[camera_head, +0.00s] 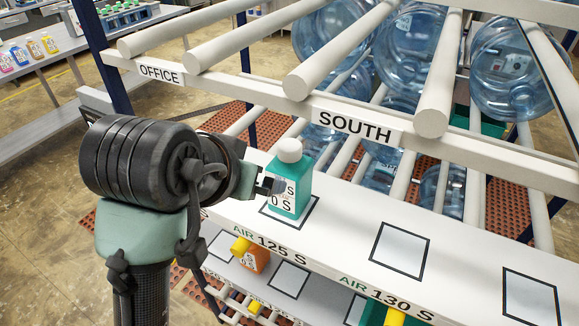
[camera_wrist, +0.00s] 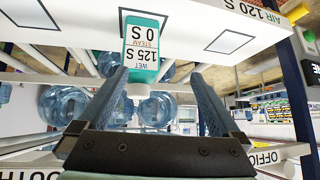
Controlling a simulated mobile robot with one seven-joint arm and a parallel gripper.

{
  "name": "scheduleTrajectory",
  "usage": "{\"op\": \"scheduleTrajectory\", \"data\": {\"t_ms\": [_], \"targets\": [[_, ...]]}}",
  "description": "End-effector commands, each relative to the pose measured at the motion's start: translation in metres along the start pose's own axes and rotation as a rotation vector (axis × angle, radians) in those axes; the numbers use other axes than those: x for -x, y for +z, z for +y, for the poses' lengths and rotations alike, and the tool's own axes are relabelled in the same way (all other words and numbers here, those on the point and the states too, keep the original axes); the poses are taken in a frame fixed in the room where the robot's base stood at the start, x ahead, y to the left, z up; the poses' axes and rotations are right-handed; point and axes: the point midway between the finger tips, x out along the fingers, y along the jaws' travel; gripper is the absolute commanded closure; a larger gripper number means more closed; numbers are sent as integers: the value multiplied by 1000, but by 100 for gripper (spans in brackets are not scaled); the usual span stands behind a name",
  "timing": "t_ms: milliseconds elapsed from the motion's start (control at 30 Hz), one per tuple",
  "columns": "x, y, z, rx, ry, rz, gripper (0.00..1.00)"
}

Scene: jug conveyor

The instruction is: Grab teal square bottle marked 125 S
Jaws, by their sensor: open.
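The teal square bottle (camera_head: 290,190) with a white cap stands upright inside a black square outline on the white upper shelf, above the "AIR 125 S" label. In the wrist view my gripper (camera_wrist: 157,78) is open, with the bottle ahead of the fingers, nearer the left finger. No grip on it shows.
Rack rails marked "OFFICE" and "SOUTH" (camera_head: 355,122) run behind and above the bottle, with large blue water jugs (camera_head: 410,45) beyond. Empty outlined squares (camera_head: 400,251) lie to the right.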

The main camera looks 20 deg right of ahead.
Motion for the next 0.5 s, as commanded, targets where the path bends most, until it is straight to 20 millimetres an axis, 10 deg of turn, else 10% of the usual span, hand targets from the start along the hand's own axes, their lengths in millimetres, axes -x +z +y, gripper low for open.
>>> {"op": "scheduleTrajectory", "data": {"t_ms": [233,500], "targets": [[6,72,6,-108,136,-330,0],[-12,56,15,-121,157,-360,0]]}}
